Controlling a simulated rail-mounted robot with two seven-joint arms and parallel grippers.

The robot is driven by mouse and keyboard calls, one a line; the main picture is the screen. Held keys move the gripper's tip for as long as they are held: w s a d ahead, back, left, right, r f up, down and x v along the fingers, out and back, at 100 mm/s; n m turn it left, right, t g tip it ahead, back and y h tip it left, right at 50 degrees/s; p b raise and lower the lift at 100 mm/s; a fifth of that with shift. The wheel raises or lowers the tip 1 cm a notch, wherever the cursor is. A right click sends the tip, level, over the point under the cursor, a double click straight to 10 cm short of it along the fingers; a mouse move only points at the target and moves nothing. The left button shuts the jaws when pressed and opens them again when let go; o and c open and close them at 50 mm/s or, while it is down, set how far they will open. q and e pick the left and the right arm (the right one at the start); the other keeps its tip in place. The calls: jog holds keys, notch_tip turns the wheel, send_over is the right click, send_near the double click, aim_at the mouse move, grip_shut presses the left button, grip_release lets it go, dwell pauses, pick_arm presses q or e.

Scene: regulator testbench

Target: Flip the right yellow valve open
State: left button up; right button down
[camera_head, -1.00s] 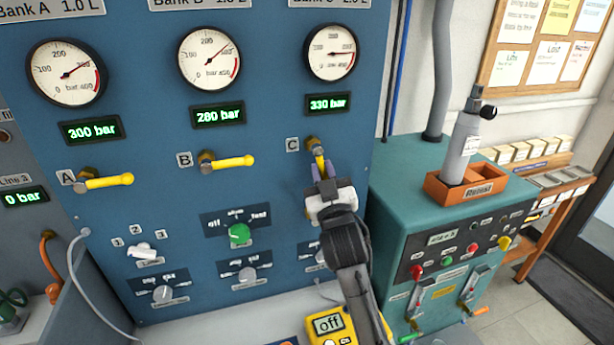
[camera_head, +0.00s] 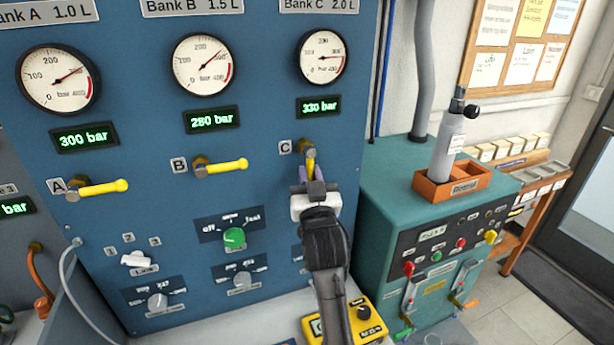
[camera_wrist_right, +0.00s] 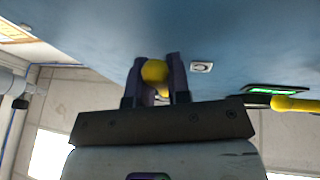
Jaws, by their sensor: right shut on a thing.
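The right yellow valve, C (camera_head: 309,160), is on the blue panel under the 330 bar display. Its yellow handle points downward, while the handles of valve A (camera_head: 98,188) and valve B (camera_head: 222,167) lie sideways to the right. My right gripper (camera_head: 312,186) is at the C handle, its arm rising from below. In the right wrist view, the yellow handle end (camera_wrist_right: 154,71) sits between the two purple fingers (camera_wrist_right: 155,85), which are shut on it. Part of the handle is hidden by the gripper. My left gripper is not in view.
The blue panel (camera_head: 120,225) carries gauges, a green knob (camera_head: 234,237) and smaller switches. A teal cabinet (camera_head: 385,180) with an orange tray and grey cylinder (camera_head: 447,145) stands close on the right. A yellow box (camera_head: 368,318) lies below, beside my right arm.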

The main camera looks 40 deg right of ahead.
jog(key=shift+r, duration=0.15)
jog(key=c, duration=1.1)
grip_release()
jog(key=b+v, duration=0.2)
jog(key=v, duration=1)
